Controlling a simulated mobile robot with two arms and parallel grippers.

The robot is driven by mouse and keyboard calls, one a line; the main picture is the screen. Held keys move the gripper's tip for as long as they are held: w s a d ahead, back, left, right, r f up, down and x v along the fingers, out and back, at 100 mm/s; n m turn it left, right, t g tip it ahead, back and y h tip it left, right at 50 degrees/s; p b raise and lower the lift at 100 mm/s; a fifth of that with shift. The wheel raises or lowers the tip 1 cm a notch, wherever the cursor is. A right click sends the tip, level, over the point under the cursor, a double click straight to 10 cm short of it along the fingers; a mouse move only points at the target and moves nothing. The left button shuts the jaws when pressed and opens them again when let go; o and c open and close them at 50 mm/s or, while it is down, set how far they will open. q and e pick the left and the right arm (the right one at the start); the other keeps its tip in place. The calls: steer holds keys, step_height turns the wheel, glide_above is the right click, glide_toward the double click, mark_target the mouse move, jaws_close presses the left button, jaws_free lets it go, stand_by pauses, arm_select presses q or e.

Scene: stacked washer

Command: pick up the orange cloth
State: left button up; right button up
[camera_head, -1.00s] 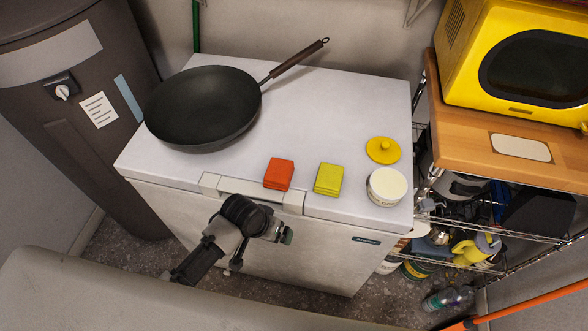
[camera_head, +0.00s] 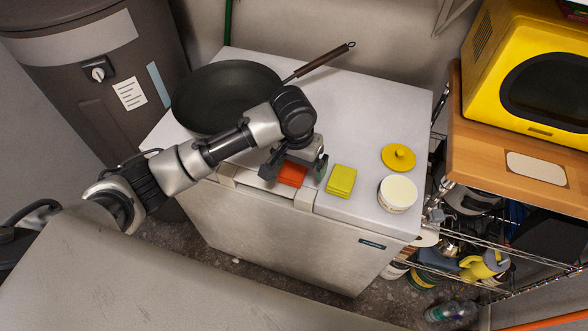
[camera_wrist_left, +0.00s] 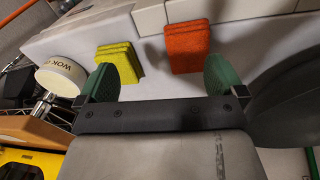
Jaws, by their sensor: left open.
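The orange cloth (camera_head: 292,175) is a folded square near the front edge of the white chest's top. It also shows in the left wrist view (camera_wrist_left: 187,46), beyond my fingertips. My left gripper (camera_head: 297,168) is over the chest top at the cloth, its arm reaching in from the left and partly covering it. In the left wrist view the green-padded fingers (camera_wrist_left: 162,75) are spread apart with nothing held between them. The cloth lies ahead, toward the right finger. Whether a finger touches it I cannot tell. My right gripper does not show.
A yellow folded cloth (camera_head: 341,181) lies just right of the orange one. A white tub (camera_head: 397,194) and a yellow lid (camera_head: 398,157) are farther right. A black wok (camera_head: 215,95) stands behind my arm. The chest top's back right is clear.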

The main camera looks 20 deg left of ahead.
arm_select(q)
steer(key=w+a+r+n+y, duration=0.1)
steer(key=w+a+r, duration=0.2)
steer(key=w, duration=0.1)
glide_above(293, 167)
steer(key=f, duration=0.5)
steer(key=shift+a+f+p, duration=0.1)
steer(key=shift+a+p, duration=0.15)
steer(key=shift+p, duration=0.1)
steer(key=f, duration=0.1)
steer(key=f+p, duration=0.1)
steer(key=f, duration=0.3)
steer(key=shift+d, duration=0.3)
steer(key=shift+f, duration=0.25)
steer(key=shift+c, duration=0.5)
steer(key=c, duration=0.9)
steer(key=shift+r, duration=0.1)
